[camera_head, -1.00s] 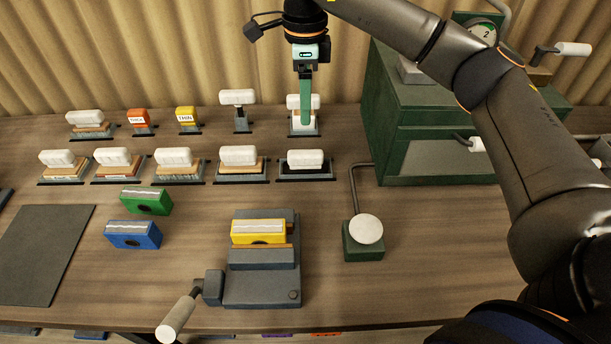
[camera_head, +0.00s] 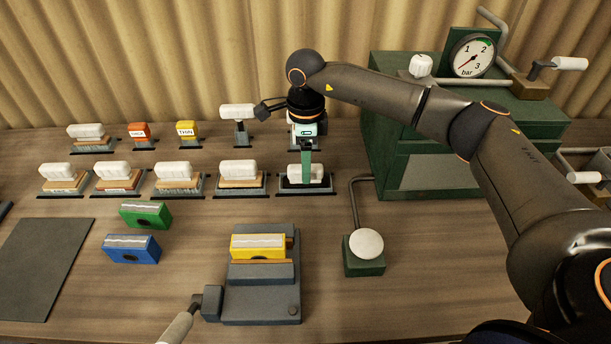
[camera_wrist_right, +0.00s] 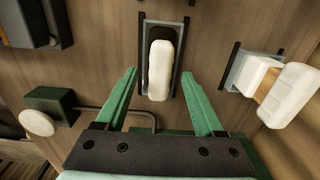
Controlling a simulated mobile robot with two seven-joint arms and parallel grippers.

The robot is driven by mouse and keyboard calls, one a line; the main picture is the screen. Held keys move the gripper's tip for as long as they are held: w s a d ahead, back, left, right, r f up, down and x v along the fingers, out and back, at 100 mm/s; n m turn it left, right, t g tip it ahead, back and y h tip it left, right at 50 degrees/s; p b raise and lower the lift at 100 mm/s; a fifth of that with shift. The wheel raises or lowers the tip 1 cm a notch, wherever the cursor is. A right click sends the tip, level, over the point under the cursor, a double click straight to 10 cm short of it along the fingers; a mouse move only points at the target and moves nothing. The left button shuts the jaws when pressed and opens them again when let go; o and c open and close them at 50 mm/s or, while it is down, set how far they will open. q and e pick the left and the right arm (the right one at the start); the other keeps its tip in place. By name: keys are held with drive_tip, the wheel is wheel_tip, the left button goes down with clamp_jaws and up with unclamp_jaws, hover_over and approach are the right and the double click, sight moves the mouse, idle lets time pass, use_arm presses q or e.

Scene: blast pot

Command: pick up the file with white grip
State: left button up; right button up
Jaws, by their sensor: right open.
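The file with white grip (camera_head: 316,174) appears to be the rightmost tool of the front row, a white grip over a dark body in a dark holder (camera_head: 322,190). In the right wrist view its white grip (camera_wrist_right: 160,72) lies lengthwise between the fingers. My right gripper (camera_head: 306,172) points down over it, its green fingers partly hiding the grip. In the wrist view the right gripper (camera_wrist_right: 159,76) is open, one finger on each side, with visible gaps to the grip. I cannot tell how far the fingertips are above it. My left gripper is not in view.
A white-gripped brush (camera_head: 240,168) stands left of the file and shows close by in the wrist view (camera_wrist_right: 285,92). More tools stand in the back row. A green machine (camera_head: 440,165) is to the right, a white-knobbed lever block (camera_head: 366,245) in front. A vise (camera_head: 262,308) holds a yellow block.

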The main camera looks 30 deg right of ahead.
drive_tip(key=shift+f, duration=0.75)
clamp_jaws()
drive_tip(key=shift+r, duration=0.1)
